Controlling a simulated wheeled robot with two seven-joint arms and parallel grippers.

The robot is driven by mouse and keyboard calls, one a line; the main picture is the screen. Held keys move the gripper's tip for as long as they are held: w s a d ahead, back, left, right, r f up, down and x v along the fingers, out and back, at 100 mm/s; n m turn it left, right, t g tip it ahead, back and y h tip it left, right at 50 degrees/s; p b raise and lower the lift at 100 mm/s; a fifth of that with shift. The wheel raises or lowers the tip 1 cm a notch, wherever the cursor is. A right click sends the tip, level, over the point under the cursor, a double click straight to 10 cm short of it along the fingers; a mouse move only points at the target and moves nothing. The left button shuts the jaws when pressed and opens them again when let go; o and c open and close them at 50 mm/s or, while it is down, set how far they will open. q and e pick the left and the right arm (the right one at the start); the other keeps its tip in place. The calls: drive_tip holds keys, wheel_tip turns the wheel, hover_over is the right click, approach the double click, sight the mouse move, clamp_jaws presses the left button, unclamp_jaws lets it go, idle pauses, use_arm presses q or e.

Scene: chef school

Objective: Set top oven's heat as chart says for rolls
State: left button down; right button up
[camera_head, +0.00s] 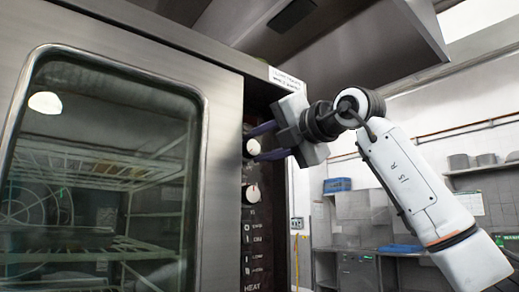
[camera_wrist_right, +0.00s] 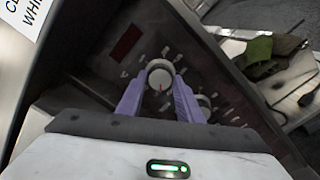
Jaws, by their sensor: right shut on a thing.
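The oven (camera_head: 225,75) fills the left, with a steel-framed glass door. Its dark control panel (camera_head: 258,225) is a narrow strip right of the door. Two white round knobs sit on it, an upper knob (camera_head: 253,147) and a lower knob (camera_head: 252,193). My right gripper (camera_head: 256,142) reaches in from the right and is shut on the upper knob. The lower knob (camera_wrist_right: 205,101) is partly hidden behind a finger. My left gripper is out of view.
A white label (camera_head: 287,79) is on the oven's top edge; its text is only partly legible. A hood (camera_head: 350,50) hangs above. Steel cabinets (camera_head: 365,220), a blue box (camera_head: 337,184) and a wall paper (camera_head: 468,203), unreadable here, are behind at right.

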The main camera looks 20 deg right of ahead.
drive_tip(key=shift+a+f+m, duration=0.1)
drive_tip(key=shift+f+m, duration=0.1)
drive_tip(key=shift+m, duration=0.6)
drive_tip(key=o, duration=0.9)
drive_tip(key=shift+o, duration=0.8)
drive_tip(key=shift+r, duration=0.1)
drive_tip(key=shift+s, duration=0.1)
